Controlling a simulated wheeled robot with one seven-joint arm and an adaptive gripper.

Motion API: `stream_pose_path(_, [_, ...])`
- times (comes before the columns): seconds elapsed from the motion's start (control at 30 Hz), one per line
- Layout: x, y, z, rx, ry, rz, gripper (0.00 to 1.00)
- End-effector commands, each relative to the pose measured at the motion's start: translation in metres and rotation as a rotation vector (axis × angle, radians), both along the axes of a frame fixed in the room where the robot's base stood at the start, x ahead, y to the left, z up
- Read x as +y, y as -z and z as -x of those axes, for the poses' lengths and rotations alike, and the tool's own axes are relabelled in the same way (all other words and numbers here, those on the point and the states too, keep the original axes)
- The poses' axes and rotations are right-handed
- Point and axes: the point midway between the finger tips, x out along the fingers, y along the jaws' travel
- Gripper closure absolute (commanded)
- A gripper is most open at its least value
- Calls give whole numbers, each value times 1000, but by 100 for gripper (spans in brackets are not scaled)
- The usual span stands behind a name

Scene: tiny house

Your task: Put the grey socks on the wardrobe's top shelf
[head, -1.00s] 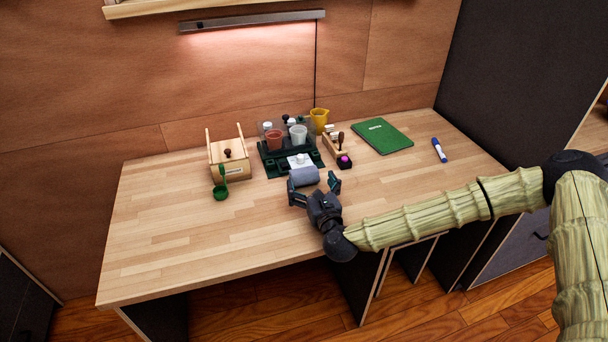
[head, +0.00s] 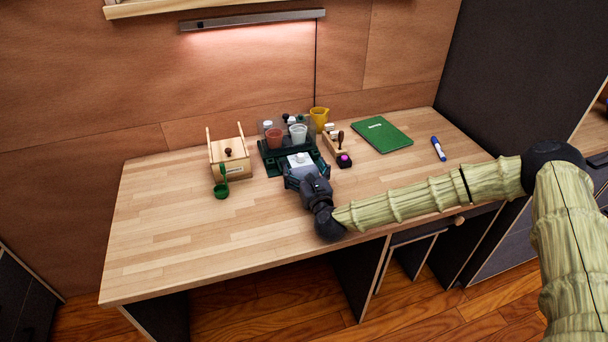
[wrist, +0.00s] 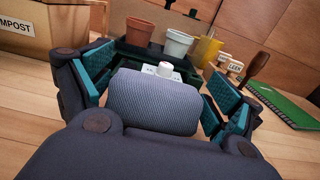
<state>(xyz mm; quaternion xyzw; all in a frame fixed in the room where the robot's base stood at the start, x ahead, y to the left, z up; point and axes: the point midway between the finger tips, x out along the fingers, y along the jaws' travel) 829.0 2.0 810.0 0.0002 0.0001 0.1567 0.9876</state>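The grey socks, a rolled bundle (wrist: 152,104), lie on the desk between the fingers of my gripper (wrist: 160,92) in the wrist view. The fingers, with teal pads, are spread open on either side of the roll. Their pads are close to its ends; I see no clear grip on it. The wardrobe's top shelf cannot be made out in these frames.
Behind the socks stands the dark tray (head: 272,166) with pots. A wooden compost box (head: 231,157) and green scoop (head: 221,191) are left. A yellow jug (head: 319,115), stamps (head: 341,142), a green notebook (head: 383,134) and marker (head: 438,148) are beyond. The desk's left (head: 160,240) is clear.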

Motion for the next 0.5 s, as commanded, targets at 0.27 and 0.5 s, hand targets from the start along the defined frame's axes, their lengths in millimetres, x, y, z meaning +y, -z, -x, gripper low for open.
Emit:
stream_pose_path(0.27, [0,0,0,0,0,0,50])
stream_pose_path(0.5, [0,-2,0,-1,0,0,50])
